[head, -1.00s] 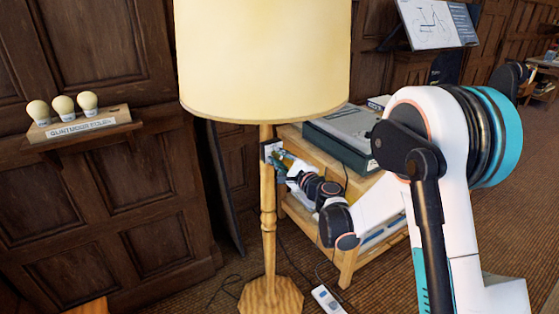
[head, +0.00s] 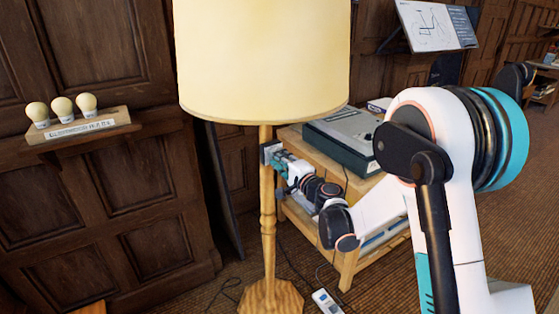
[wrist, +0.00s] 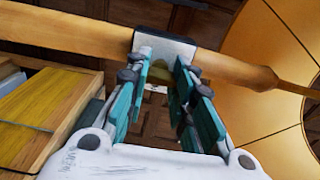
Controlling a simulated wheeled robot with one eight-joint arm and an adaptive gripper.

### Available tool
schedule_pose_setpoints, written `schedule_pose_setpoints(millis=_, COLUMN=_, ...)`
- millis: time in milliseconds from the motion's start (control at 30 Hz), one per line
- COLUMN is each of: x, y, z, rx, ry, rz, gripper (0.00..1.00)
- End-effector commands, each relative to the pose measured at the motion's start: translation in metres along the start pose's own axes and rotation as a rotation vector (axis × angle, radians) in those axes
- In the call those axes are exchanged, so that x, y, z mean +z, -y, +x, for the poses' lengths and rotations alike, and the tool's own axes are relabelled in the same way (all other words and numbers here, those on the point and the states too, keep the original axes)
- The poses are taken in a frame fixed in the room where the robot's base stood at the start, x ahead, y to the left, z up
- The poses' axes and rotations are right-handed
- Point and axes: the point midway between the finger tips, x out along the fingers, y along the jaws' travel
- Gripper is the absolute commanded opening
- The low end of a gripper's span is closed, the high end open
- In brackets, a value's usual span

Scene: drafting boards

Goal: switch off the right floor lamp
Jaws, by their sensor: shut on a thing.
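The floor lamp has a cream shade (head: 264,60) and a turned wooden pole (head: 268,220). A small grey switch box (head: 269,150) is fixed on the pole below the shade. It also shows in the wrist view (wrist: 168,46), with the shade's underside (wrist: 275,70) at the right. My gripper (head: 276,161) reaches the box from the right. In the wrist view my gripper (wrist: 163,62) has its teal fingers at the box, shut on the switch part there. The fingertips and box hide most of that part. I cannot tell clearly whether the lamp is lit.
A wooden side table (head: 300,145) with a dark green box (head: 345,138) stands behind my gripper. A power strip (head: 327,301) and cables lie on the floor. A wall shelf holds several bulbs (head: 62,107). A drawing board (head: 437,25) stands at the back right.

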Motion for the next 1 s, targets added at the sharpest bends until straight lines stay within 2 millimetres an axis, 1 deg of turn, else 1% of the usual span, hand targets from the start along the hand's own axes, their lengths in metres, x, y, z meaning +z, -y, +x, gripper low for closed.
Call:
schedule_pose_setpoints(millis=33, x=-0.002, y=0.003, z=0.001, rx=-0.002, ry=-0.004, rz=0.0, gripper=0.0)
schedule_pose_setpoints(millis=400, x=-0.002, y=0.003, z=0.001, rx=-0.002, ry=-0.003, rz=-0.002, gripper=0.0)
schedule_pose_setpoints(millis=433, x=-0.001, y=0.003, z=0.001, rx=-0.002, ry=-0.003, rz=-0.002, gripper=0.29)
schedule_pose_setpoints(millis=467, x=-0.001, y=0.003, z=0.001, rx=-0.002, ry=-0.002, rz=-0.002, gripper=0.36)
schedule_pose_setpoints(millis=500, x=-0.001, y=0.003, z=0.001, rx=-0.002, ry=-0.002, rz=-0.002, gripper=0.45)
schedule_pose_setpoints(millis=533, x=-0.001, y=0.003, z=0.001, rx=-0.002, ry=-0.002, rz=-0.002, gripper=0.49)
schedule_pose_setpoints(millis=867, x=0.0, y=0.001, z=0.0, rx=-0.001, ry=0.0, rz=-0.004, gripper=0.49)
schedule_pose_setpoints(millis=967, x=0.0, y=0.001, z=-0.007, rx=0.0, ry=-0.001, rz=-0.004, gripper=0.49)
schedule_pose_setpoints(millis=1000, x=-0.001, y=0.001, z=-0.011, rx=0.0, ry=-0.001, rz=-0.004, gripper=0.49)
